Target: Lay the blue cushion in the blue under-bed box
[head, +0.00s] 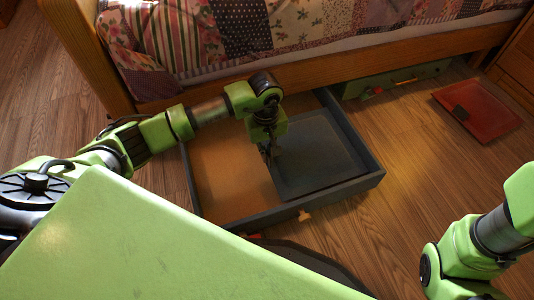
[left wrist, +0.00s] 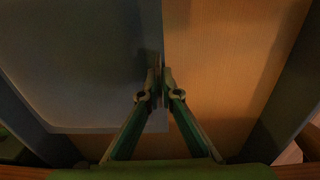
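The blue cushion (head: 318,160) is a flat, dark blue square. It lies inside the blue under-bed box (head: 373,178), in the right part, and seems level with the box floor. The box is pulled out from under the bed. My left gripper (head: 270,152) points down into the box at the cushion's left edge. In the left wrist view, the cushion (left wrist: 80,70) fills the left side, and the fingers of my left gripper (left wrist: 160,78) are close together on its edge, with a thin grey-blue strip between them. My right gripper is out of view.
The box's left half shows bare tan floor (head: 225,185). A green box (head: 405,80) sits under the bed at the right. A red flat object (head: 477,110) lies on the floor. The bed frame (head: 330,68) rises behind the box.

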